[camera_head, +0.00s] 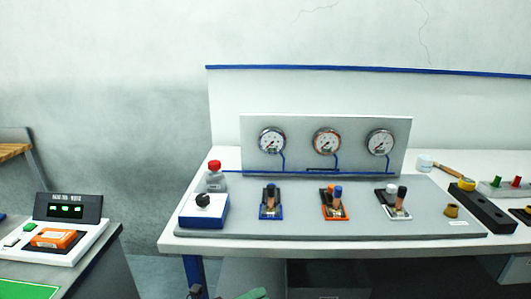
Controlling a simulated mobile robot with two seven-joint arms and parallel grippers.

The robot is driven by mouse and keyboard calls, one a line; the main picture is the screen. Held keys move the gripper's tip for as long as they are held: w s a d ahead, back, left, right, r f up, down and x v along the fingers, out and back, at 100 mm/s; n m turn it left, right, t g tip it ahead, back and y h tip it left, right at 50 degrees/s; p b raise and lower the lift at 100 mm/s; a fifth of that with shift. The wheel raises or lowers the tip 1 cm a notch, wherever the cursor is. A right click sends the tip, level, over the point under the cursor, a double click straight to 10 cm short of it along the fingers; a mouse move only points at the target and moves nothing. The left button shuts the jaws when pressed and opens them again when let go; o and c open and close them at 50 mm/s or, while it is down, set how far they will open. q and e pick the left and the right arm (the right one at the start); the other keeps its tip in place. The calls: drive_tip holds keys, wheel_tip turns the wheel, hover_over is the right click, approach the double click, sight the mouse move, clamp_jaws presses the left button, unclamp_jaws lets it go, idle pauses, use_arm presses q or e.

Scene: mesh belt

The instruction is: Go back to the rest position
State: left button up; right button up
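Neither of my grippers shows in the head view, and no arm of mine can be made out. In front of me a white workbench (176,226) carries a grey board (380,230). A grey upright panel (222,130) with three round dial gauges, the middle one (327,142) rimmed in orange, stands at its back. Before the panel stand a blue switch unit (270,204), an orange one (334,205) and a white one (397,203).
A black bar (482,208) lies at right. A lower table with a display device (68,210) stands at left. A gap separates the tables.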

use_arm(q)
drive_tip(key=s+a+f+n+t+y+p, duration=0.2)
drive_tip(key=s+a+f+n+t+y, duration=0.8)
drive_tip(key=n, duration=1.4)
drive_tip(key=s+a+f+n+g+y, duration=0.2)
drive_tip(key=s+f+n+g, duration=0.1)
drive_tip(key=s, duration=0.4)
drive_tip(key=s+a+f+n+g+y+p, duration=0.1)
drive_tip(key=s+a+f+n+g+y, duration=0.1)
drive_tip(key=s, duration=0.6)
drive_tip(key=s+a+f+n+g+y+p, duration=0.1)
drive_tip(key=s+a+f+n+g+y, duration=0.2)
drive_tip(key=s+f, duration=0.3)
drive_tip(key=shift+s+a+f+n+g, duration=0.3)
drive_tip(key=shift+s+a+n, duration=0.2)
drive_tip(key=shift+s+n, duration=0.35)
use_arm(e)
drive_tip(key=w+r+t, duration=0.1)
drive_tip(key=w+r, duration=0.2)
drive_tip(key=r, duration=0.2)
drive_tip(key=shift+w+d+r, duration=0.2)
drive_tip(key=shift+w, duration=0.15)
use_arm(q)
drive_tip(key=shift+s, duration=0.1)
